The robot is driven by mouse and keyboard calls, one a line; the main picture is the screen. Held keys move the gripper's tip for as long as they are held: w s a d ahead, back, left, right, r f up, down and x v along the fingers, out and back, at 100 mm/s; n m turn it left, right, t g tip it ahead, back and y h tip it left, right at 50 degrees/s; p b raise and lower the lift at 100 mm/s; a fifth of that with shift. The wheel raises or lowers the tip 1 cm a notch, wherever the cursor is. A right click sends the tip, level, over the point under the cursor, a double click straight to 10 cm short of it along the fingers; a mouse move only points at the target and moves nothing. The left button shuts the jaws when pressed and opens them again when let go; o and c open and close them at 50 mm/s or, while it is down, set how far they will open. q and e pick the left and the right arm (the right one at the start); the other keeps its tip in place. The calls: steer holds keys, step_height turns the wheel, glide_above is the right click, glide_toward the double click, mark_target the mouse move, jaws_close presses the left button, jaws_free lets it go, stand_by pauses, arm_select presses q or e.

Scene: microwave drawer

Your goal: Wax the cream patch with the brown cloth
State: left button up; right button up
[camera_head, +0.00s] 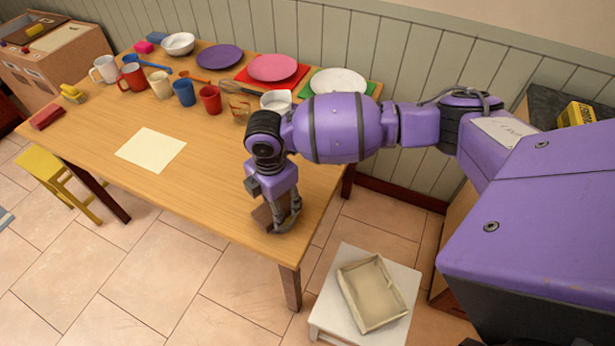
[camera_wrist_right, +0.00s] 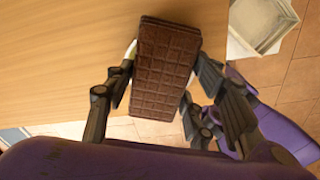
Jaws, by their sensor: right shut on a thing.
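The cream patch (camera_head: 151,150) is a flat pale square on the left-middle part of the wooden table (camera_head: 100,125). My right gripper (camera_head: 276,218) is at the table's near right corner, to the right of the patch and apart from it. It is shut on the brown cloth (camera_head: 262,215), a dark brown, block-like folded piece with a grid pattern. In the right wrist view, the cloth (camera_wrist_right: 167,57) sits between the two fingers of the right gripper (camera_wrist_right: 162,68). I cannot tell whether the cloth touches the tabletop. My left gripper is not in view.
Mugs and cups, including a red cup (camera_head: 210,99), a whisk (camera_head: 241,89), bowls and plates line the table's back. A dark red block (camera_head: 46,117) and a yellow item (camera_head: 72,93) lie at the left. A white stool (camera_head: 330,308) holds a cream tray (camera_head: 348,290). The tabletop between patch and gripper is clear.

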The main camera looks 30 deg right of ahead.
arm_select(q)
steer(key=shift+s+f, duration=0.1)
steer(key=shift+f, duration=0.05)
arm_select(e)
steer(key=shift+w+f, duration=0.1)
steer(key=shift+f, duration=0.15)
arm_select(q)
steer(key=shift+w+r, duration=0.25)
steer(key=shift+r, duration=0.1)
arm_select(e)
steer(key=shift+f, duration=0.1)
stand_by(1.8)
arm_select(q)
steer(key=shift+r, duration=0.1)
arm_select(e)
steer(key=shift+r+p, duration=0.9)
steer(key=shift+r, duration=0.6)
steer(key=shift+r+p, duration=1.1)
steer(key=shift+r, duration=1.05)
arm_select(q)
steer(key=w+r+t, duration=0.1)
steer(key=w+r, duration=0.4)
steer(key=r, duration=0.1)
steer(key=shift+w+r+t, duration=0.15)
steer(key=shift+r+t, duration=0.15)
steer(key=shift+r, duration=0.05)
arm_select(e)
steer(key=shift+f, duration=0.1)
